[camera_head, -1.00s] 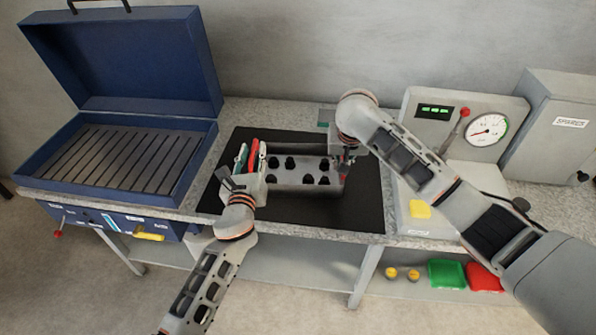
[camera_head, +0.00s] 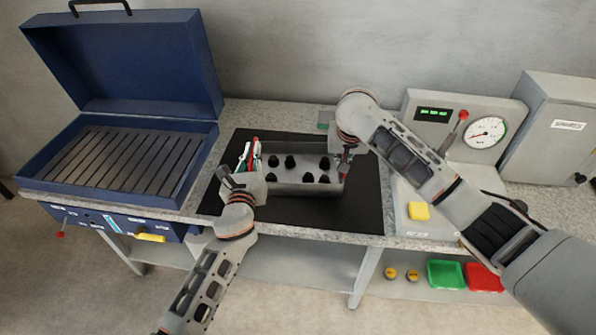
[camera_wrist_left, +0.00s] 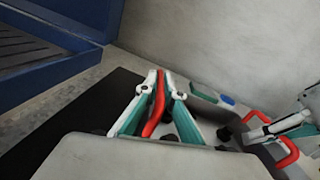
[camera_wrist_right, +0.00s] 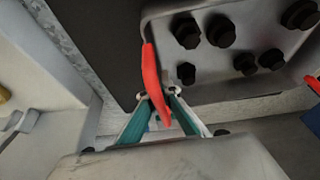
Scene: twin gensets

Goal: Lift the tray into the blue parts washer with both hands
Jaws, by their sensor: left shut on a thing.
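The tray (camera_head: 300,188) is an open grey metal box with several black knobbed parts inside. It sits level on the black mat (camera_head: 362,205) on the bench, with a red handle at each end. My left gripper (camera_head: 250,154) is shut on the left red handle (camera_wrist_left: 155,108). My right gripper (camera_wrist_right: 159,95) is shut on the right red handle (camera_wrist_right: 150,70); in the head view the wrist partly hides it. The blue parts washer (camera_head: 200,160) stands left of the tray, its lid (camera_head: 135,65) raised and its slatted rack (camera_head: 120,158) bare.
A grey console (camera_head: 415,112) with a dial and a red-knobbed lever stands right of the mat. A grey cabinet (camera_head: 550,130) is beyond it. Green (camera_head: 446,274) and red (camera_head: 484,277) bins sit on the lower shelf. The washer's near rim and side wall stand above the bench.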

